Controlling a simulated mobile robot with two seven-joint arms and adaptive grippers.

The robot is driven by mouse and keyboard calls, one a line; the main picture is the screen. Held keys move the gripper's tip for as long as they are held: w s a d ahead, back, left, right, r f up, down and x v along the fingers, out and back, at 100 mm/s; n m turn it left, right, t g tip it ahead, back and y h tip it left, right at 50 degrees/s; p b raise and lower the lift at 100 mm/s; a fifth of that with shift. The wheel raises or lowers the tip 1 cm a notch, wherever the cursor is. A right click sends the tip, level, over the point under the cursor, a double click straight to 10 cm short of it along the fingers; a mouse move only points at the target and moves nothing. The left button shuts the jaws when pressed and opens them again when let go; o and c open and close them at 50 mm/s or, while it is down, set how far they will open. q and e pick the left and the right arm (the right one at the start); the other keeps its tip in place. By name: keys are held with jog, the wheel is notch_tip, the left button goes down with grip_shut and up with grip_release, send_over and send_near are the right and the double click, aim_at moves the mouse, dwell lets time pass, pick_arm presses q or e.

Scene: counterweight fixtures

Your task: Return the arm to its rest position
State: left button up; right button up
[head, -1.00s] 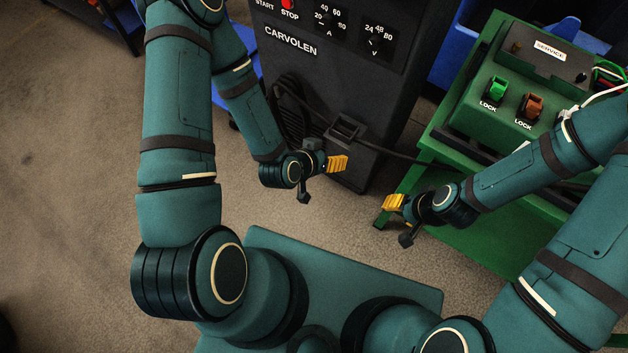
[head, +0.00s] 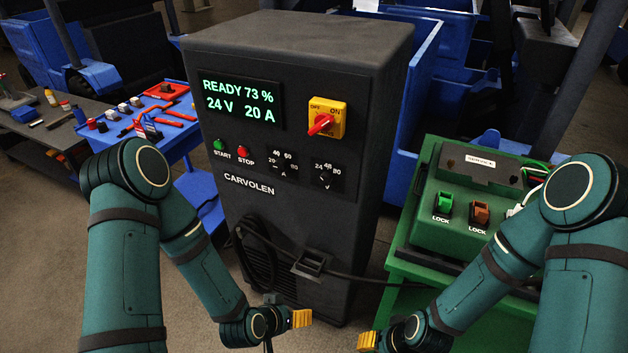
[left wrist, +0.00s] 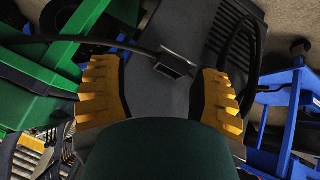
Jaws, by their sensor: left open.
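My left gripper (head: 301,318) is in front of the lower part of the dark Carvolen charger cabinet (head: 330,190), near the floor, and holds nothing. In the left wrist view its two yellow fingers (left wrist: 163,92) stand wide apart, with the cabinet's dark front and a cable holder (left wrist: 174,66) seen between them. My right gripper (head: 367,341) is at the bottom edge of the head view, in front of the green bench. Its yellow fingertip shows, but its opening cannot be made out. Both forearms angle down and inward.
The green bench (head: 408,300) with a green service box (head: 470,200) stands right of the cabinet. A black cable (head: 350,278) runs from the cabinet towards the bench. A blue tool table (head: 165,105) stands at the left. Bare floor shows at left.

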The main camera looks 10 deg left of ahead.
pick_arm(q)
jog(key=s+d+n+g, duration=0.1)
jog(key=s+n+g, duration=0.1)
jog(key=s+g, duration=0.3)
jog(key=shift+s+f, duration=0.25)
jog(key=shift+s, duration=0.45)
jog(key=shift+o, duration=0.2)
